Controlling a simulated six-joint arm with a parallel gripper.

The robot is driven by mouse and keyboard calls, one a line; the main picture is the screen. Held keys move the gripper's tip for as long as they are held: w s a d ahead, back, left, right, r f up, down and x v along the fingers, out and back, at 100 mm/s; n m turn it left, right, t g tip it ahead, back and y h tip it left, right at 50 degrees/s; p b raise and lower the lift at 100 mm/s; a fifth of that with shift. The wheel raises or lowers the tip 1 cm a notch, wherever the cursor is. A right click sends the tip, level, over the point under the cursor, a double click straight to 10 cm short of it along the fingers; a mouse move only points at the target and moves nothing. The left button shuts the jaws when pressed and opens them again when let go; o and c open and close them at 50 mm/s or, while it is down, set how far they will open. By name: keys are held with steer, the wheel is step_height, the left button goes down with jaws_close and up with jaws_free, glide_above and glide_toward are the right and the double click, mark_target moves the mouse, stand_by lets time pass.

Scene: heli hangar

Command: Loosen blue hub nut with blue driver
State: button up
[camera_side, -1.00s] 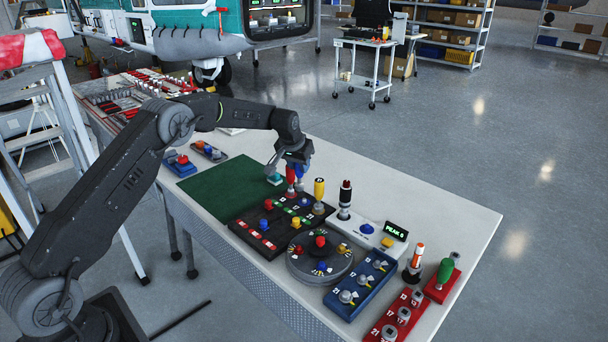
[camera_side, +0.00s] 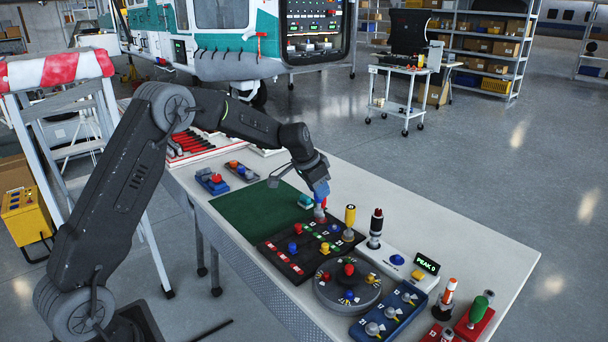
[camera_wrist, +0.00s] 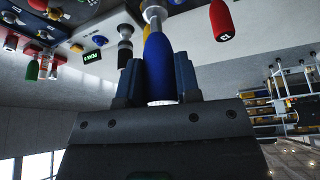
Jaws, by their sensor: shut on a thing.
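My gripper (camera_side: 318,190) is shut on the blue driver (camera_wrist: 160,60), above the far part of the black board. In the wrist view the blue handle sits between my fingers (camera_wrist: 158,85), its silver end pointing away. Whether that end is clear of the board I cannot tell. The round grey hub (camera_side: 325,294) lies on the bench with red, yellow and blue nuts on top. The blue hub nut (camera_side: 348,295) is on its near side, apart from my gripper. A red driver (camera_wrist: 220,20) stands close beside the blue one.
The black board (camera_side: 280,259) carries coloured knobs, with a yellow driver (camera_side: 350,214) at its right end. A black-and-white driver (camera_side: 376,226) stands by the PEAK display (camera_side: 426,262). A blue socket block (camera_side: 388,317) lies right of the hub. The green mat (camera_side: 250,212) is mostly bare.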

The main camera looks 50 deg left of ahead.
steer(key=s+d+f+m+g+h, duration=0.1)
steer(key=s+d+f+m, duration=0.2)
steer(key=d+m, duration=0.3)
steer(key=s+d+f+m+g+h, duration=0.2)
steer(key=s+d+m, duration=0.3)
steer(key=d, duration=0.9)
steer(key=shift+s+f+m, duration=0.15)
steer(key=shift+f+m, duration=0.45)
steer(key=shift+m, duration=0.1)
steer(key=shift+d+f, duration=0.1)
steer(key=shift+f, duration=0.95)
steer(key=o, duration=0.7)
steer(key=shift+o, duration=0.2)
steer(key=shift+d+r, duration=0.1)
steer(key=shift+r+g+y, duration=0.15)
steer(key=shift+g+y, duration=0.55)
steer(key=shift+y, duration=1.3)
